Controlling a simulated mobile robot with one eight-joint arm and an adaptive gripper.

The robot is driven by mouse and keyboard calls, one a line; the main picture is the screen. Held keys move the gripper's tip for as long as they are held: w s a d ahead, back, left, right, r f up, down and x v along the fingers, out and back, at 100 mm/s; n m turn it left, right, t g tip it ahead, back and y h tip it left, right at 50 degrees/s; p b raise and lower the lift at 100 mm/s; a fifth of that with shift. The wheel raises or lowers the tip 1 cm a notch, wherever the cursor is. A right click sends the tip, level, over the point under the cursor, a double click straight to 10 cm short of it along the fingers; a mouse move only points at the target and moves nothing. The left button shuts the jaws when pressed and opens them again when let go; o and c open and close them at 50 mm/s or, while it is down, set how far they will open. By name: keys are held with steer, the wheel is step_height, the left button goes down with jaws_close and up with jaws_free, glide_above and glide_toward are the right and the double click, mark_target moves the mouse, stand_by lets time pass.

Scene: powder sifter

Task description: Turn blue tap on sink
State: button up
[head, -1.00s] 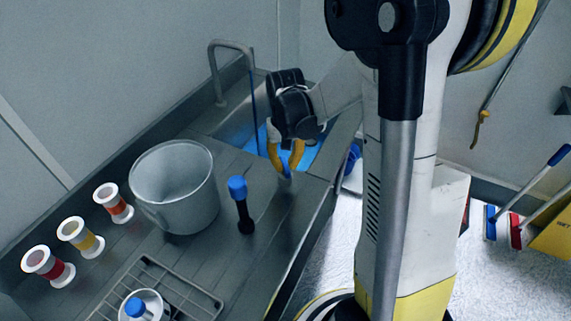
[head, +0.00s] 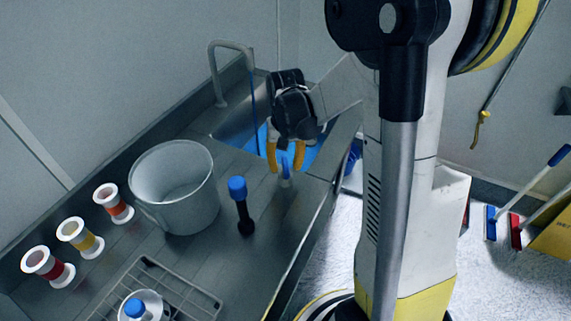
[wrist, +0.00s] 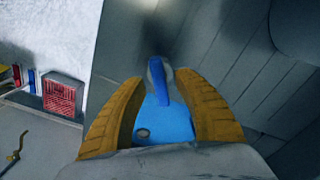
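The blue tap handle (wrist: 160,82) shows in the wrist view between my two yellow fingers, with a grey base at its far end. In the head view the blue handle (head: 286,172) stands on the counter by the sink's front edge, partly hidden by my gripper. My gripper (head: 286,168) points down over it. My gripper (wrist: 158,105) is open, with a gap on each side of the handle. The sink (head: 232,122) has a blue basin. A bent grey spout (head: 232,44) stands behind it, and a thin blue line runs down from its end into the sink.
A grey bucket (head: 178,200) and a blue-topped black tool (head: 241,208) stand left of my gripper. Several coloured spools (head: 115,205) line the wall. A wire rack (head: 205,300) lies in front. Brushes (head: 515,235) stand on the floor at right.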

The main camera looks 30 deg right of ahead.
mark_target(286, 165)
steer(key=shift+r, duration=0.1)
step_height(286, 165, up, 12)
stand_by(0.5)
